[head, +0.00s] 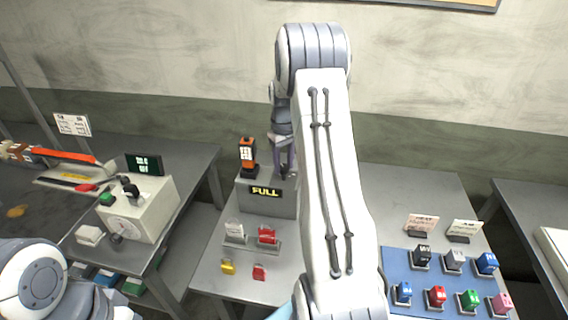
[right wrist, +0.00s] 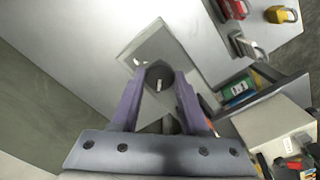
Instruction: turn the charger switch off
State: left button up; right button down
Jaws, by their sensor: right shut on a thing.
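The grey charger box (head: 254,208) stands on the middle table, with a lit display (head: 265,191) reading FULL. An orange handheld device (head: 247,152) stands upright on its left part. My right gripper (head: 285,168) reaches down over the right part of the box. In the right wrist view the gripper (right wrist: 158,82) is shut on a dark round switch knob (right wrist: 155,73) with a white mark, which sits on a grey plate (right wrist: 170,45). The arm hides part of the box in the head view. My left gripper is out of view; only part of its arm shows at lower left.
A beige box (head: 150,212) with knobs, a dial and a dark display stands on the left table. A blue mat (head: 400,265) with several coloured blocks lies at right, below two small signs (head: 464,229).

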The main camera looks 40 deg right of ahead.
aim_at(283, 166)
jog(key=shift+c, duration=2.1)
grip_release()
jog(key=shift+r, duration=0.1)
jog(key=shift+w+r, duration=0.1)
jog(key=shift+r, duration=0.2)
notch_tip(283, 166, up, 10)
jog(key=b, duration=0.2)
jog(key=shift+f, duration=0.1)
